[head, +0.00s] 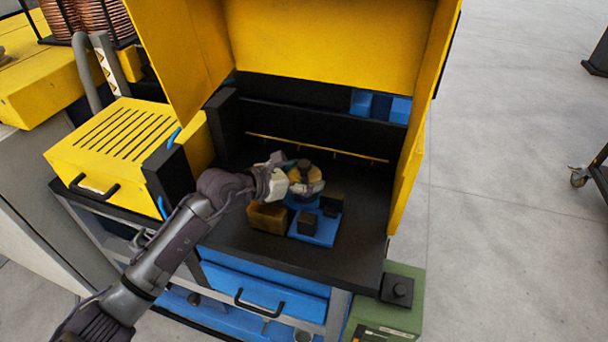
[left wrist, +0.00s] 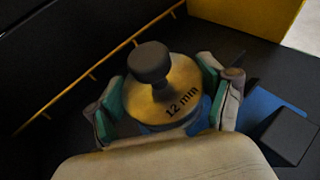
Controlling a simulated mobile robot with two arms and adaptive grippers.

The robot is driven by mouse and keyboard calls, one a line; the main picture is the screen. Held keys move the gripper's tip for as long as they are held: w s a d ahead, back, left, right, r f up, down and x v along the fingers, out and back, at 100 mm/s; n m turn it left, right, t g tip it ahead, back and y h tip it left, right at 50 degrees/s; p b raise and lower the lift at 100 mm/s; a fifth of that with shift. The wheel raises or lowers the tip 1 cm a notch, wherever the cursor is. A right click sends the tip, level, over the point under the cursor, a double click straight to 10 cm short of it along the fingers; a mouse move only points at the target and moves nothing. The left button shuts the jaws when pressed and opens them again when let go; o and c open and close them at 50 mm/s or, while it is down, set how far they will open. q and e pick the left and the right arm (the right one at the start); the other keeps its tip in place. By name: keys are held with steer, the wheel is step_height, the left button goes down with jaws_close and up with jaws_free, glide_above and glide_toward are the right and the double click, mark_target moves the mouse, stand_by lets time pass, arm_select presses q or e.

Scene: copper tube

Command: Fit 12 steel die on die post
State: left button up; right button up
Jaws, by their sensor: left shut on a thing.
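A round yellow die (left wrist: 172,92) marked "12 mm", with a dark knob (left wrist: 149,62) on top, shows in the left wrist view. My left gripper (left wrist: 168,103) is shut on it, with a green-padded finger on each side. In the head view my left gripper (head: 296,183) holds the die inside the yellow cabinet, over a blue round base (head: 303,203). The die looks about upright. I cannot make out a separate die post, nor whether the die touches what is under it. My right gripper is not in view.
A blue plate (head: 328,237) with dark blocks (head: 307,222) lies just in front. A brownish-yellow block (head: 267,218) stands to its left. The cabinet's yellow side walls (head: 408,185) and raised cover (head: 330,45) enclose the dark work surface (head: 245,237). The surface's front right is clear.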

arm_select(q)
steer(key=shift+r+p, duration=0.2)
steer(key=shift+p, duration=0.1)
steer(key=shift+r+p, duration=0.55)
steer(key=shift+r, duration=0.2)
stand_by(1.4)
steer(key=shift+f+b, duration=0.55)
steer(key=shift+f, duration=0.4)
steer(key=o, duration=1.5)
steer(key=shift+o, duration=1)
steer(key=shift+s+f, duration=0.1)
steer(key=shift+f, duration=0.2)
steer(key=v, duration=1.2)
steer(key=shift+r, duration=0.3)
